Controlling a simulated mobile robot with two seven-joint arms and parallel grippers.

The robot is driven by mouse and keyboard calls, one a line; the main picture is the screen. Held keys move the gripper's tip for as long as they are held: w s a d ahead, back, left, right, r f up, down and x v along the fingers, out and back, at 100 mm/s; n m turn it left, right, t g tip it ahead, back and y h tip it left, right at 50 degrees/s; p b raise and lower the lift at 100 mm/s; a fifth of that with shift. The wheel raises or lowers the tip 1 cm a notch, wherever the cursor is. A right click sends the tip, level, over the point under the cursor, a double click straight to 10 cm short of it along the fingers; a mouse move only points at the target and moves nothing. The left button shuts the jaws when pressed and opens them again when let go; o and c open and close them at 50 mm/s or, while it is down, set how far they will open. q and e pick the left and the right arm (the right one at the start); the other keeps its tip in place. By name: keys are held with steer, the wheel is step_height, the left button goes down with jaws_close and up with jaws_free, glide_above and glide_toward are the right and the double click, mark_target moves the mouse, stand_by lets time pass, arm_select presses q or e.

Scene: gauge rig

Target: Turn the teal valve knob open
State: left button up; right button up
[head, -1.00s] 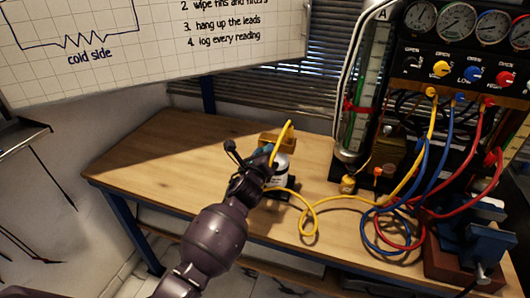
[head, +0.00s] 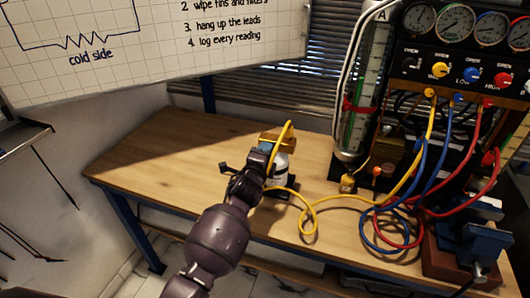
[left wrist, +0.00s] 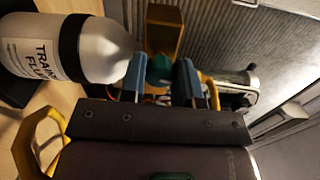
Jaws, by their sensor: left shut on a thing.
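The teal valve knob (left wrist: 160,70) shows in the left wrist view between the two blue-padded fingers of my left gripper (left wrist: 160,78). The gripper is shut on the knob, with a finger on each side of it. In the head view my left gripper (head: 264,149) reaches the top of the white cylinder (head: 282,176) and mostly hides the knob. The cylinder (left wrist: 70,48) lies to the left in the left wrist view, with a partly cut-off printed label. My right gripper is in neither view.
A yellow hose (head: 310,212) runs from the cylinder's top across the wooden table (head: 150,160) to the gauge panel (head: 455,65). Blue and red hoses loop below the panel. A blue vise (head: 480,245) stands at the front right. The table's left part is clear.

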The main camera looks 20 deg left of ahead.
arm_select(q)
steer(key=shift+n, duration=1.3)
steer(key=o, duration=0.9)
steer(key=shift+s, duration=0.15)
steer(key=s, duration=1)
steer(key=shift+s, duration=0.3)
